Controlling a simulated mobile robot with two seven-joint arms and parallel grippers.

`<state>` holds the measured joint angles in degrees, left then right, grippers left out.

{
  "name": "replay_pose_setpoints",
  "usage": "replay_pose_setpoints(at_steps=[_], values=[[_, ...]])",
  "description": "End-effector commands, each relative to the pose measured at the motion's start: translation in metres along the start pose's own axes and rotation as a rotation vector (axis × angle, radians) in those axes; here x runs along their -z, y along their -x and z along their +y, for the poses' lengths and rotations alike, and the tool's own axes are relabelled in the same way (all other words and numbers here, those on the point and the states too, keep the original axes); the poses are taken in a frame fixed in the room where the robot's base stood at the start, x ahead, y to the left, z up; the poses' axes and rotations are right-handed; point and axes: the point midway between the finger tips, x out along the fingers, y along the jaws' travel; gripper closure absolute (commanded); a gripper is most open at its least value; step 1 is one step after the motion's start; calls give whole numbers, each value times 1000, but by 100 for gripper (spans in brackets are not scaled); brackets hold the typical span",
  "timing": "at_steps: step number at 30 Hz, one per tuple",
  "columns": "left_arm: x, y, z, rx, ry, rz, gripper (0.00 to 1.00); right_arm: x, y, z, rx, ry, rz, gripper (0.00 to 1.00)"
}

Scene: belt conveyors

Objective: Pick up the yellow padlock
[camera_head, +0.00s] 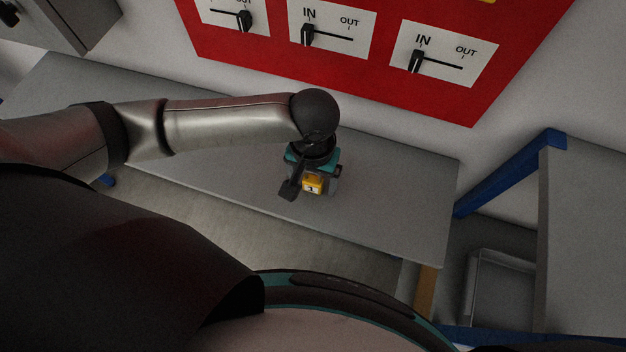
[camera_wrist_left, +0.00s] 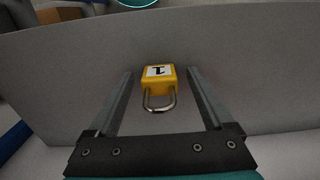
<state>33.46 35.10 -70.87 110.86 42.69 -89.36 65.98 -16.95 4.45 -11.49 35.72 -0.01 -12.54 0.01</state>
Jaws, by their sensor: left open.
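My left gripper (camera_wrist_left: 156,85) is open, with a gap on each side of the padlock. In the head view the left gripper (camera_head: 306,184) points down at the padlock and partly hides it. My right gripper is not in view.
The grey table (camera_head: 400,205) is otherwise clear around the padlock. A red panel (camera_head: 340,65) with IN/OUT sliders is on the wall behind. A blue-framed conveyor (camera_head: 510,172) and a grey bin (camera_head: 500,290) are at the right.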

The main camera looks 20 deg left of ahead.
Motion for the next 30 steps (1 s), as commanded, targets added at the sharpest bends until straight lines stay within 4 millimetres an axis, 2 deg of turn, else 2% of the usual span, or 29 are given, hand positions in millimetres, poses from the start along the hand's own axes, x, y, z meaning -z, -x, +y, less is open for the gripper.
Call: replay_pose_setpoints(at_steps=[8, 30], values=[[0, -2, 0, 0, 0, 1, 17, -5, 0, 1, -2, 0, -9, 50], [0, -2, 0, 0, 0, 1, 100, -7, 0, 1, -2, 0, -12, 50]])
